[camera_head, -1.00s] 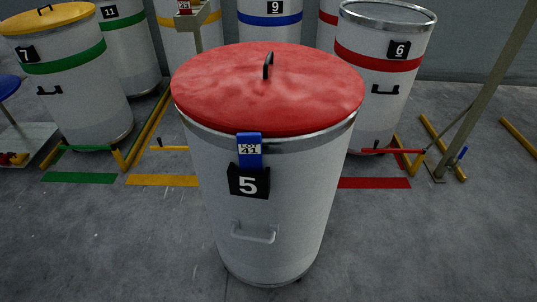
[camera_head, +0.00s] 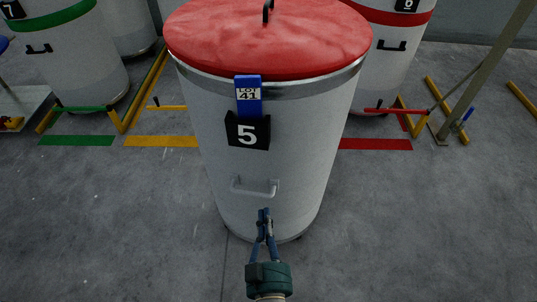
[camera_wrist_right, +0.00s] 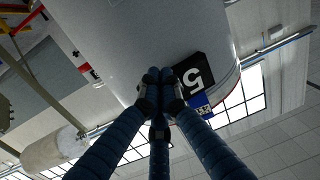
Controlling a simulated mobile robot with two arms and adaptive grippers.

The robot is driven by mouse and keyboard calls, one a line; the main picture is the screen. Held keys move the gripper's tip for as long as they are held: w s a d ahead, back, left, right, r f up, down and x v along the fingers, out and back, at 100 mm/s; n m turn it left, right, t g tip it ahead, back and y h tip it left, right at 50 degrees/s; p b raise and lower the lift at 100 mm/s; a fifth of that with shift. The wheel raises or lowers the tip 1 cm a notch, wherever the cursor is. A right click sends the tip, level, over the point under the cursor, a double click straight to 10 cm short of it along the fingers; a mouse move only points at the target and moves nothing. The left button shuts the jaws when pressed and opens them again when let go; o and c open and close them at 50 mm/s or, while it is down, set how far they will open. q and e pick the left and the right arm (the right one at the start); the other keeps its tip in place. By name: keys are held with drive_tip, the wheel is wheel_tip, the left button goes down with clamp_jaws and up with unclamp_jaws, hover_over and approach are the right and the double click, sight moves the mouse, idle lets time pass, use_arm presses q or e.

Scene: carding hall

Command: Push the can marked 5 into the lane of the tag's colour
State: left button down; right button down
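The can marked 5 (camera_head: 290,150) stands upright on the floor in the middle of the head view, with a red lid, a black number plate (camera_head: 247,131), a blue LOT 41 tag (camera_head: 248,95) and a front handle (camera_head: 255,188). My right gripper (camera_head: 264,212) is just below that handle in the picture, its fingertips together and apparently empty. In the right wrist view the fingertips (camera_wrist_right: 159,84) are close to the can's wall (camera_wrist_right: 140,35); I cannot tell if they touch. Floor strips mark green (camera_head: 76,140), yellow (camera_head: 161,141) and red (camera_head: 375,144) lanes; the can hides the floor between yellow and red. My left gripper is out of view.
A green-banded can (camera_head: 72,60) stands back left and a red-banded can (camera_head: 385,55) back right. Low yellow rails (camera_head: 145,92) divide the lanes. A slanted post (camera_head: 485,70) stands at the right.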

drive_tip(key=w+r+m+h+b, duration=0.1)
drive_tip(key=w+r+b, duration=0.1)
drive_tip(key=w, duration=0.7)
drive_tip(key=shift+d+r, duration=0.25)
drive_tip(key=shift+d, duration=0.2)
drive_tip(key=shift+w, duration=0.1)
